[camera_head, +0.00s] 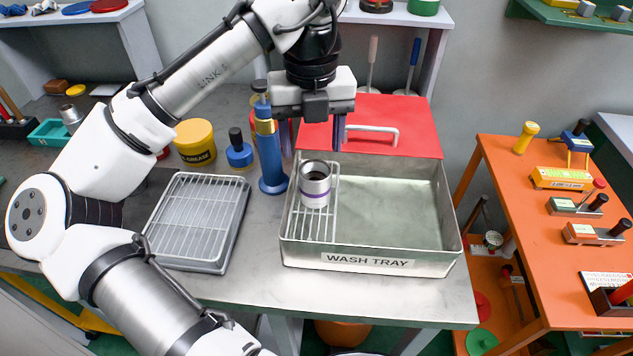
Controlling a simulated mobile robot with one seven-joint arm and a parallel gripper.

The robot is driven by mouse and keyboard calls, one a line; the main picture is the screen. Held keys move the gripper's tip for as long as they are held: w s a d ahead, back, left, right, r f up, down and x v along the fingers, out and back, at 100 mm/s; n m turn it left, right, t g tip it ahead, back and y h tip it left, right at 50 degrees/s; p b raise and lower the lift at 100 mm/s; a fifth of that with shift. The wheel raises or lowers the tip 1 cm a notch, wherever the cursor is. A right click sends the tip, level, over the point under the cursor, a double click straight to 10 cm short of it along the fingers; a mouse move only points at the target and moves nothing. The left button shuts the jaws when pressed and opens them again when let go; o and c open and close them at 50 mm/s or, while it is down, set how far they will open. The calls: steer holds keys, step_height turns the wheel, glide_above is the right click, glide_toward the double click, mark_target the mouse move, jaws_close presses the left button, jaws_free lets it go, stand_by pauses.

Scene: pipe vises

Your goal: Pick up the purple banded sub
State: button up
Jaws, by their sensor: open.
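The purple banded sub (315,185) is a short silver cylinder with a purple band round its lower part. It stands upright on the wire rack (298,222) at the left side of the metal wash tray (430,257). My gripper (312,145) points down above the sub and slightly behind it in the picture. Its two fingers are apart with nothing between them. The gripper looks clear of the sub, though the exact height gap is hard to tell.
A blue bottle (268,150) stands close left of the tray. The tray's red lid (400,115) with a handle is behind. A draining rack (197,222), yellow tub (195,142) and small blue container (239,155) are left. An orange bench (545,215) holds tools on the right.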

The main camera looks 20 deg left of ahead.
mark_target(316, 178)
steer(key=f, duration=0.4)
steer(key=f+p, duration=0.1)
steer(key=f, duration=0.4)
steer(key=shift+w+d, duration=0.1)
steer(key=shift+d, duration=0.1)
steer(key=c, duration=1)
steer(key=shift+r, duration=0.15)
